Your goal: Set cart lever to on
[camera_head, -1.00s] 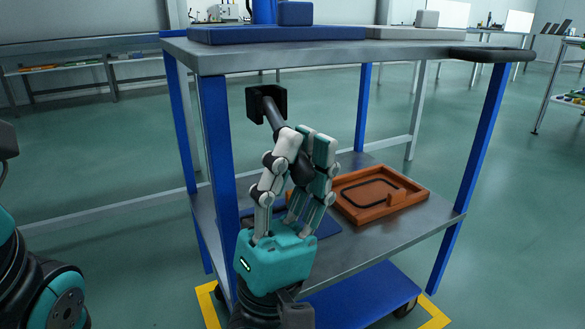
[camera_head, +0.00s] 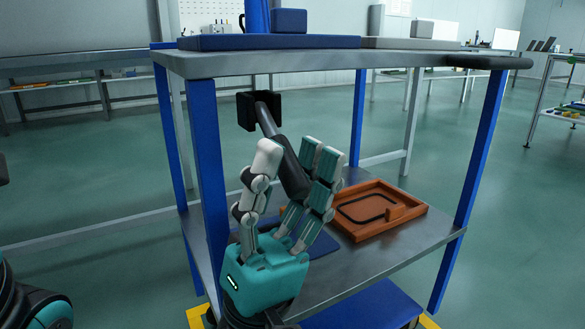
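The cart (camera_head: 330,62) has a grey top and blue posts. Its lever (camera_head: 284,160) is a dark rod with a thicker grip, running from a black bracket (camera_head: 260,109) near the cart's left front post down toward the lower right. My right gripper (camera_head: 295,165) comes from below, with its fingers pointing up on both sides of the lever's grip. The fingers stand apart, with a visible gap between the left finger and the grip. The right fingers are close to the grip; I cannot tell whether they touch it.
An orange tray (camera_head: 350,228) and a blue mat (camera_head: 318,245) lie on the cart's lower shelf. A blue post (camera_head: 208,170) stands just left of my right gripper. A black handle (camera_head: 488,62) juts from the top's right end. Open floor lies to the left.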

